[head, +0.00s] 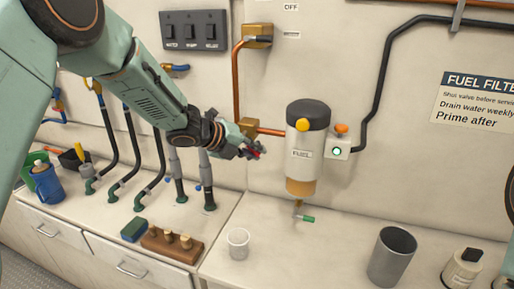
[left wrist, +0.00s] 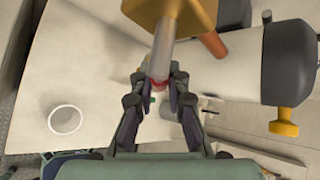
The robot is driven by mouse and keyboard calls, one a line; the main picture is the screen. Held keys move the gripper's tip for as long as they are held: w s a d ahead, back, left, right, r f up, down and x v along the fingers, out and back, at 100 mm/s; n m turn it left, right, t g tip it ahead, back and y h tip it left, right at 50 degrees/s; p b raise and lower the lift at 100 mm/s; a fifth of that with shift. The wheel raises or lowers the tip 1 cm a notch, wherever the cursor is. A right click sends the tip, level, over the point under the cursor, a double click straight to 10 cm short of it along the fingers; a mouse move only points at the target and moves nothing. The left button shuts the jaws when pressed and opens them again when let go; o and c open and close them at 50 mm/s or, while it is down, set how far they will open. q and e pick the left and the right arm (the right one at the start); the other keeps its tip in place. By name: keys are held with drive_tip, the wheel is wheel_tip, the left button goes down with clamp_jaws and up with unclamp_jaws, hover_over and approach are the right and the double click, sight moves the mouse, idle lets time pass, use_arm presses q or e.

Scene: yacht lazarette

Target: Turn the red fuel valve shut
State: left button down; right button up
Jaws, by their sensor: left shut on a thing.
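The red valve handle (head: 257,152) shows only as a small red piece at my left gripper (head: 252,150), in front of the wall left of the fuel filter (head: 304,145). In the left wrist view my left gripper (left wrist: 158,88) is shut on the red handle (left wrist: 157,84), with a finger on each side. A grey stem (left wrist: 163,52) runs from the handle to the brass valve body (left wrist: 168,12). The brass body (head: 248,125) joins copper pipes in the head view. The fingers hide most of the handle. My right gripper is not in view.
The filter has a yellow knob (head: 303,124) and a green drain lever (head: 308,218) beneath. A white cup (head: 238,243), grey canister (head: 392,257) and wooden block (head: 172,245) stand on the counter (head: 300,260). Several black hoses rise at left. A switch panel (head: 194,31) is above.

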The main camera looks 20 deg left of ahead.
use_arm(q)
drive_tip(key=shift+w+a+f+m+y+b, duration=0.1)
drive_tip(key=shift+a+m+y+b, duration=0.2)
drive_tip(key=shift+y, duration=0.3)
drive_tip(key=shift+w+a+m+y+b, duration=0.15)
drive_tip(key=shift+m+y+b, duration=0.2)
drive_tip(key=shift+y, duration=0.25)
drive_tip(key=shift+a+f+m+y+b, duration=0.1)
drive_tip(key=shift+a+m+y+b, duration=0.4)
drive_tip(key=shift+y, duration=0.4)
drive_tip(key=shift+a+f+m+y+b, duration=0.15)
drive_tip(key=shift+a+m+y+b, duration=0.35)
drive_tip(key=shift+y, duration=0.4)
drive_tip(key=shift+a+f+m+y+b, duration=0.1)
drive_tip(key=shift+a+m+y+b, duration=0.25)
drive_tip(key=shift+y+b, duration=0.4)
drive_tip(key=shift+y, duration=0.25)
drive_tip(key=c, duration=1.8)
unclamp_jaws()
drive_tip(key=o, duration=0.5)
drive_tip(key=shift+s+f, duration=0.1)
drive_tip(key=shift+f, duration=0.15)
